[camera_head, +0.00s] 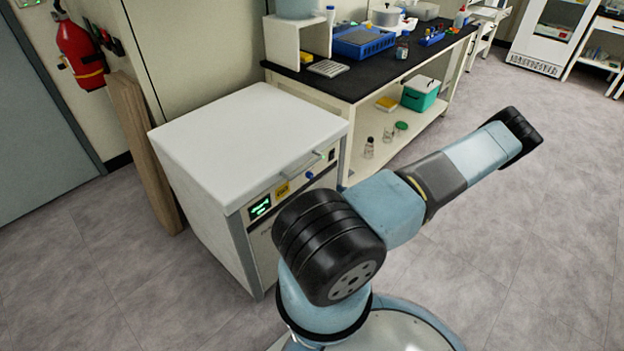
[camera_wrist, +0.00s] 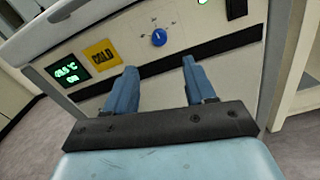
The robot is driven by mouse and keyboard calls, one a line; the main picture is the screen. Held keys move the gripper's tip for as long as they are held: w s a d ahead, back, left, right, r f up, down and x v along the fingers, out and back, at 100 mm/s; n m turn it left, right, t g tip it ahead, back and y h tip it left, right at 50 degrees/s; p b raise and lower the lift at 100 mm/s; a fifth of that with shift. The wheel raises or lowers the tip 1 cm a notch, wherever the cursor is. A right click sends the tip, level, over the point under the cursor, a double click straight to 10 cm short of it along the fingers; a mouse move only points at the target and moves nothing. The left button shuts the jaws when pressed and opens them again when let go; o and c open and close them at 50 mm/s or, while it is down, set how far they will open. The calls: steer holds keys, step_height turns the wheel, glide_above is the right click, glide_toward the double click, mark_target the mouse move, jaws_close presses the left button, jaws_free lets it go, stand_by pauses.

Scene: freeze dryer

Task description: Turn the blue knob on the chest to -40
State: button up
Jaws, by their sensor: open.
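The white chest (camera_head: 245,130) stands at the left in the head view, lid closed. Its small round blue knob (camera_head: 309,175) is on the front panel; it also shows in the wrist view (camera_wrist: 159,37). Small dial marks surround the knob; I cannot read them or the knob's setting clearly. My gripper (camera_wrist: 159,69) is open and empty in the wrist view. Its two blue fingers point at the panel, and the knob shows beyond the gap between the tips, apart from them.
A green display (camera_wrist: 68,73) and a yellow COLD label (camera_wrist: 103,54) sit left of the knob. A black strip (camera_wrist: 160,64) runs below it. A bench (camera_head: 375,70) with lab items stands right of the chest. Floor at the right is clear.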

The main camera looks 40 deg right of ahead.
mark_target(311, 177)
steer(key=w, duration=0.8)
steer(key=w+a, duration=0.1)
steer(key=w, duration=0.3)
steer(key=shift+w, duration=0.15)
jaws_close()
steer(key=shift+a, duration=0.15)
